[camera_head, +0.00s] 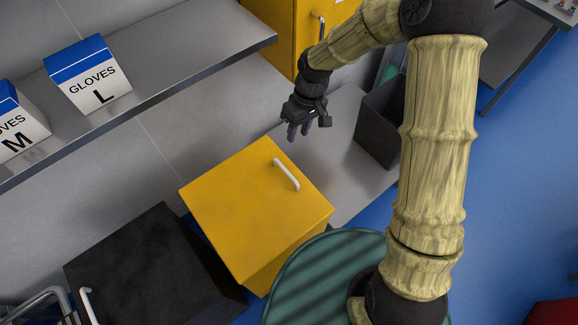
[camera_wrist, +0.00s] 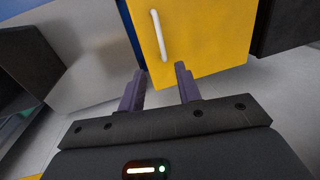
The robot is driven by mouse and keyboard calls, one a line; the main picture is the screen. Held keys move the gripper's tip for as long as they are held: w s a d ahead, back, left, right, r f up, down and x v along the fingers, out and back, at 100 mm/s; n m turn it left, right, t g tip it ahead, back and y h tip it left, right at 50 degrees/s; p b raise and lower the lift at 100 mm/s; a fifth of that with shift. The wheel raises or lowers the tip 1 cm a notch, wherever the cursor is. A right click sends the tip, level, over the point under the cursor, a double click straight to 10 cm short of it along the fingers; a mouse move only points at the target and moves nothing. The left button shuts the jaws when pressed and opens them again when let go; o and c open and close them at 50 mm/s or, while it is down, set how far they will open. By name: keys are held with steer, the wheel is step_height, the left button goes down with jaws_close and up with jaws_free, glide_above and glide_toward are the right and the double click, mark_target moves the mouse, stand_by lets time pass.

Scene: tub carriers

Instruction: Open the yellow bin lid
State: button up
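The yellow bin (camera_head: 235,200) stands upright on the floor with its flat yellow lid down. A white bar handle (camera_head: 286,174) sits near the lid's right edge. In the wrist view the handle (camera_wrist: 158,35) shows on the yellow surface (camera_wrist: 210,35), beyond my fingertips. My gripper (camera_head: 298,132) hangs above and behind the bin, clear of the handle and lid. Its two purple fingers (camera_wrist: 160,82) are spread apart with nothing between them.
A black bin (camera_head: 145,265) with a white handle stands left of the yellow bin. A dark grey box (camera_head: 380,125) is at the right. A metal shelf (camera_head: 190,50) with glove boxes (camera_head: 88,75) juts out at upper left. A yellow cabinet (camera_head: 280,25) stands behind my arm.

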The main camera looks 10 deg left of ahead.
mark_target(288, 172)
steer(key=shift+f, duration=0.1)
steer(key=f+p, duration=0.1)
steer(key=f, duration=0.4)
steer(key=s+a+f+p, duration=0.1)
steer(key=f, duration=0.5)
steer(key=s+a+f+p, duration=0.1)
steer(key=f, duration=0.5)
steer(key=shift+s+a, duration=0.1)
steer(key=shift+s, duration=0.15)
steer(key=shift+c, duration=0.4)
jaws_close()
